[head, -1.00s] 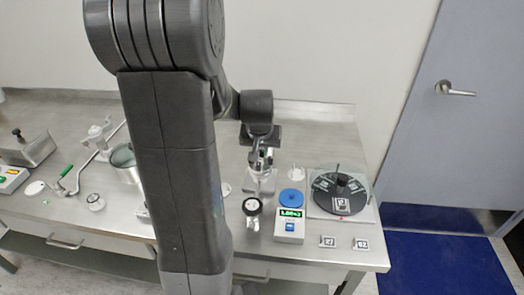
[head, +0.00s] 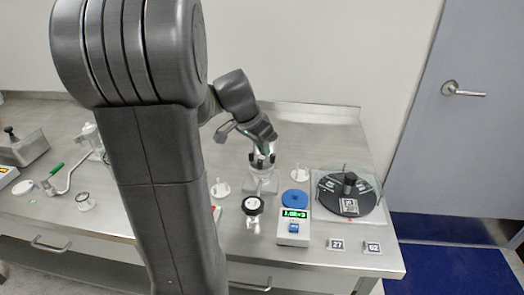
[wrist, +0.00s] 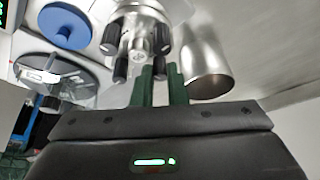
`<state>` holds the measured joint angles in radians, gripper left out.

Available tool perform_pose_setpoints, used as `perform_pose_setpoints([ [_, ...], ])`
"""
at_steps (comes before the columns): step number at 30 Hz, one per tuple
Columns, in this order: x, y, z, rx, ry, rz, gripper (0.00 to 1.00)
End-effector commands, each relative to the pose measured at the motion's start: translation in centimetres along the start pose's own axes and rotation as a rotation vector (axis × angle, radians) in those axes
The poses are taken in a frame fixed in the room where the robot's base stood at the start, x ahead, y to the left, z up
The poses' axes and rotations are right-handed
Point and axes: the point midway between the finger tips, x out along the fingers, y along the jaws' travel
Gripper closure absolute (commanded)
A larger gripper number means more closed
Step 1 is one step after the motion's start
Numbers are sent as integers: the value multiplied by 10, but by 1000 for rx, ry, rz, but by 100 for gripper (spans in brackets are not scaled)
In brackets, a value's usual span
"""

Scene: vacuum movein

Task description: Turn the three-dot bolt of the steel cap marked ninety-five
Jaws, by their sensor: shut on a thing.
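A round steel cap (wrist: 139,42) with several black-handled bolts around it shows at the top middle of the wrist view. In the head view the clear and metal fixture (head: 261,181) stands on the bench, below my gripper (head: 263,158). In the wrist view the green fingers of my gripper (wrist: 162,82) are shut on a black bolt handle (wrist: 161,66) at the cap's near right edge. The fingers partly hide this handle. I cannot read its dots or a ninety-five on the cap.
A meter with a green display (head: 294,226) and a blue disc (head: 295,199) stand right of the fixture. A black dial under a clear cover (head: 346,193) is farther right. A steel cup (wrist: 205,68) is close beside the fingers. Number tags (head: 336,244) lie near the front edge.

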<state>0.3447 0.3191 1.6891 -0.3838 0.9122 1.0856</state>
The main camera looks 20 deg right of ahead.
Motion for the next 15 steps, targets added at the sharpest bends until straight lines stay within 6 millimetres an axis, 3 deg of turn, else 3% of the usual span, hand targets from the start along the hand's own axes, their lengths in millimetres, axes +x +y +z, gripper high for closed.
perform_pose_setpoints([
  [15, 0, -1, 0, 39, -1, 16, 100],
])
